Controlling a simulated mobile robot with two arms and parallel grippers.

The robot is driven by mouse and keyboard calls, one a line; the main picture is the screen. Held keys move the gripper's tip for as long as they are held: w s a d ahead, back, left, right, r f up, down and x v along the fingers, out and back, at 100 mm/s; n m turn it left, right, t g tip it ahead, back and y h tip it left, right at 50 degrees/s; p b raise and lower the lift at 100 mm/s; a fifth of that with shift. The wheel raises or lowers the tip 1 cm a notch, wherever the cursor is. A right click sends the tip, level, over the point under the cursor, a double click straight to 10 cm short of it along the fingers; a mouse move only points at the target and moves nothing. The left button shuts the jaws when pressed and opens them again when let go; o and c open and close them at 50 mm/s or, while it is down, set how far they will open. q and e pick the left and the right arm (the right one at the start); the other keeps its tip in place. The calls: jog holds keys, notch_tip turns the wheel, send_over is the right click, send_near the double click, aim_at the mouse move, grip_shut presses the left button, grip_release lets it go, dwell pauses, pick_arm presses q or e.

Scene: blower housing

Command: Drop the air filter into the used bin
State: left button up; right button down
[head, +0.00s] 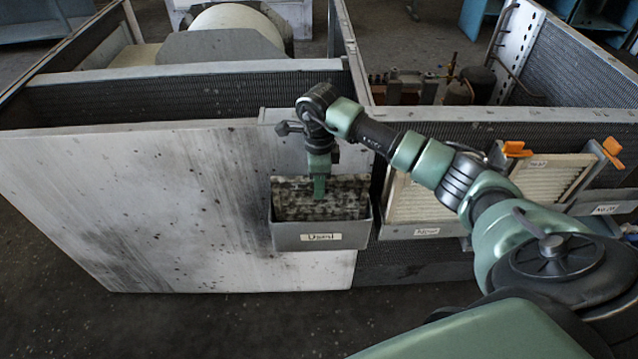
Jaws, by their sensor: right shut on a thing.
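The used bin (285,236) is a grey open-topped box with a label on its front, against the white side panel of the housing. A dirty, dark-speckled air filter (345,199) stands upright in the bin's opening, its upper part showing above the rim. My right gripper (319,190) points down over the bin and is shut on the filter's upper part. The lower part of the filter is hidden behind the bin's front wall; I cannot tell whether it touches the bottom. My left gripper is not in view.
To the right of the bin, another labelled holder (426,232) carries a clean pale filter (415,200). Another pale filter (552,180) with orange clips (516,149) is farther right. The large white panel (130,190) borders the bin on the left. The floor below is clear.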

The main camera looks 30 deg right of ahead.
jog(key=shift+f, duration=0.35)
jog(key=c, duration=1.3)
grip_release()
jog(key=shift+r, duration=0.1)
notch_tip(320, 180, up, 13)
